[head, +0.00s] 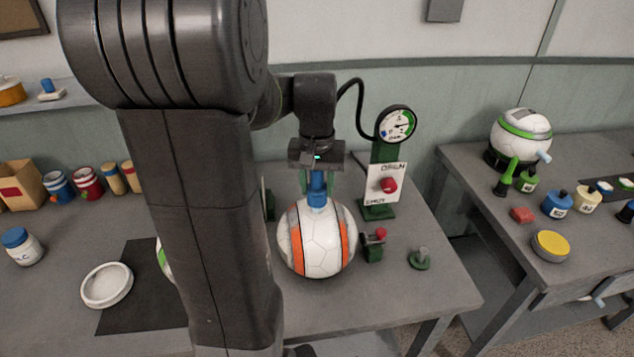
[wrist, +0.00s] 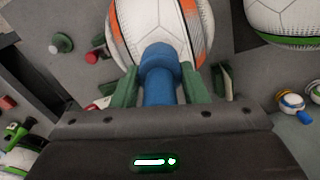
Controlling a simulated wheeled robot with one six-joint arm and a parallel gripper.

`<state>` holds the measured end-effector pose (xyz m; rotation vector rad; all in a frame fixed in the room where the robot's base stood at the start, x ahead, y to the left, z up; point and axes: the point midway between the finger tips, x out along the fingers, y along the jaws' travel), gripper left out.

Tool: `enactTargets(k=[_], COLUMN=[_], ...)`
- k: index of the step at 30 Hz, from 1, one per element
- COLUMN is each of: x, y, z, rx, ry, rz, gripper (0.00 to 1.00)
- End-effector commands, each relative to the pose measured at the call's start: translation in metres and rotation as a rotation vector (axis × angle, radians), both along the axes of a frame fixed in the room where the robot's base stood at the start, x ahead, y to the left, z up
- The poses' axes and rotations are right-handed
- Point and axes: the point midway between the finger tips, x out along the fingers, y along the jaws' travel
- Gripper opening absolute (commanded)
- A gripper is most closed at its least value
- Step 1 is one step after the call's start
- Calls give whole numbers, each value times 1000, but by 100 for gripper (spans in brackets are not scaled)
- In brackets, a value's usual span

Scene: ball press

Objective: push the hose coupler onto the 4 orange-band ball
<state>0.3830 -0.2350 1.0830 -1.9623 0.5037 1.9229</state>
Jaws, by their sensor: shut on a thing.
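The orange-band ball (head: 321,240) is white with orange bands and sits on the table under my gripper; it also shows at the top of the wrist view (wrist: 155,28). My gripper (head: 318,185) is shut on the blue hose coupler (wrist: 160,75), its green fingers on either side. In the head view the coupler (head: 317,198) is upright at the top of the ball and looks to touch it. Whether it is seated on the ball's valve cannot be told, as the contact is hidden. A black hose (head: 347,90) runs from near my wrist to the gauge (head: 397,124).
Right of the ball stand the gauge post with an OPEN/SHUT sign (head: 385,184) and red knob, a red-tipped lever (head: 374,245) and a green peg (head: 420,259). A green-band ball (wrist: 288,22) lies left, partly behind my arm. Another ball (head: 521,137) is on the right table.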

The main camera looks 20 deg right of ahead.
Motion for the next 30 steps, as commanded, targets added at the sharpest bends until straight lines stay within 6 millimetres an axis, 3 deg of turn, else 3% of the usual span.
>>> enactTargets(k=[7,8,11,12,23,30], x=[0,0,0,0,0,0], y=[0,0,0,0,0,0], z=[-7,-6,-6,-6,1,46], rx=[0,0,0,0,0,-3], ry=[0,0,0,0,0,-5], rz=[0,0,0,0,0,0], gripper=[17,44,63,65,65,65])
